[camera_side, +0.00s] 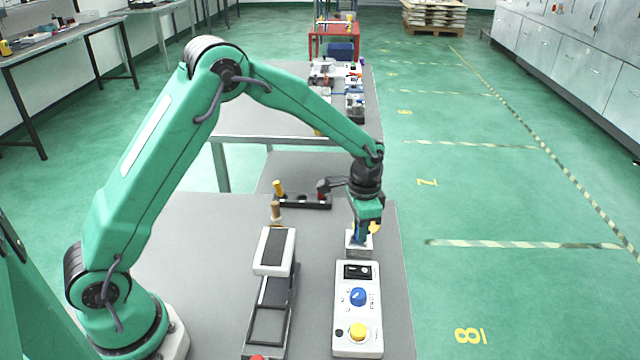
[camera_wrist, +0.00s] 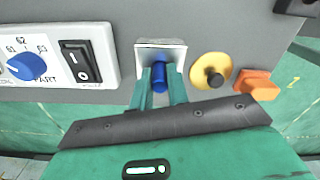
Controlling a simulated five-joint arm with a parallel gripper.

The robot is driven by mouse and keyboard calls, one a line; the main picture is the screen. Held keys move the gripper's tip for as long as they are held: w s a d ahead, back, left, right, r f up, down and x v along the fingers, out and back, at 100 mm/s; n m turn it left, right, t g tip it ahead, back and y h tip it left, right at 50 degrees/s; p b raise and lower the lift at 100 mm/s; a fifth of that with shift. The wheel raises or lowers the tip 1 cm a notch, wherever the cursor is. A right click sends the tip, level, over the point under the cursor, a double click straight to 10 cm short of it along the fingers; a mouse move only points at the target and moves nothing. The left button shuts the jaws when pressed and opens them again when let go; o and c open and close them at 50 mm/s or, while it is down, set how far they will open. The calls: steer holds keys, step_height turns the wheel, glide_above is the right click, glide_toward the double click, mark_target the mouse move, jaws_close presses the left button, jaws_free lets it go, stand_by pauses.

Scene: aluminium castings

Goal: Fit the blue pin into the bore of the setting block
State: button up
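The blue pin (camera_wrist: 160,76) is between the two fingers of my gripper (camera_wrist: 161,88) in the wrist view, with the fingers close against its sides. The setting block (camera_wrist: 174,44) is a pale metallic square block just beyond the fingertips, and the pin is in line with it. In the side view my gripper (camera_side: 360,236) points down over the setting block (camera_side: 358,250), and a bit of blue shows between the fingers. The bore is hidden behind the pin and fingers, so I cannot tell whether the pin's tip is inside it.
A white control box (camera_side: 345,310) with a blue knob and yellow button stands in front of the block. A white-and-grey device (camera_side: 274,250) is to its left. A dark rack (camera_side: 300,201) lies behind. Yellow (camera_wrist: 207,70) and orange (camera_wrist: 257,84) parts sit right of the block in the wrist view.

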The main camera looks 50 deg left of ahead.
steer(key=o, duration=0.4)
steer(key=shift+c, duration=0.2)
steer(key=shift+r, duration=0.15)
step_height(320, 180, up, 12)
stand_by(0.4)
stand_by(0.5)
